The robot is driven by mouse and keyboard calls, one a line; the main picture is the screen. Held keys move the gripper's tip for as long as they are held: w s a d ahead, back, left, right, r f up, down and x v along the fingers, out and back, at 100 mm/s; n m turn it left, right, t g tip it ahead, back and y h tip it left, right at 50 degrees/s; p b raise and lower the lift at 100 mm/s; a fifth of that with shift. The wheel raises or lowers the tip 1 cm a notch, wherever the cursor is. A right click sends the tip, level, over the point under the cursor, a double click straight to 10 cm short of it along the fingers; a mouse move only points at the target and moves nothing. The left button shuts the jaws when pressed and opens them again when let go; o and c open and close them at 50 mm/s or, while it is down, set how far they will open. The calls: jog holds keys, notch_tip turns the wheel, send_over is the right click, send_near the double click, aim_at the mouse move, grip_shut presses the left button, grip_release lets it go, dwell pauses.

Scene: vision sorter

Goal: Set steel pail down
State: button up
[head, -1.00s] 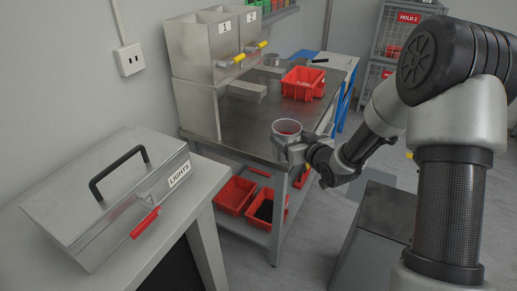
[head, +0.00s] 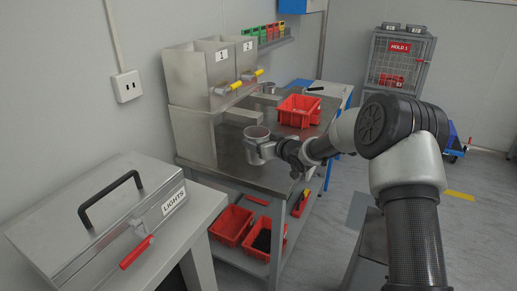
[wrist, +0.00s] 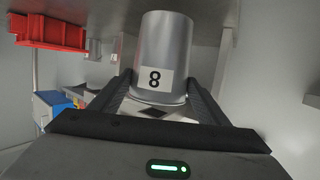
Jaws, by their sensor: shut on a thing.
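The steel pail (head: 256,150) is a grey metal cup-shaped vessel, upright, over the near part of the steel bench (head: 225,168). A white label with a black 8 shows on the pail in the wrist view (wrist: 165,45). My gripper (head: 268,152) is shut on the pail, coming from the right. In the wrist view its two dark fingers (wrist: 157,92) lie on either side of the pail's lower part. I cannot tell whether the pail's base touches the bench top.
A red bin (head: 298,111) sits on the bench behind the pail. Hoppers 1 (head: 221,58) and 2 (head: 248,48) stand at the back left. Red bins (head: 231,224) are on the lower shelf. A LIGHTS box (head: 95,215) is at the near left.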

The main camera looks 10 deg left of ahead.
jog(key=shift+w+a, duration=0.35)
jog(key=shift+w, duration=0.1)
jog(key=shift+w+a+f+b, duration=0.15)
jog(key=shift+f+b, duration=0.3)
jog(key=shift+f, duration=1.25)
jog(key=shift+f, duration=0.1)
jog(key=o, duration=1.2)
jog(key=p+v, duration=0.1)
jog(key=v, duration=1.1)
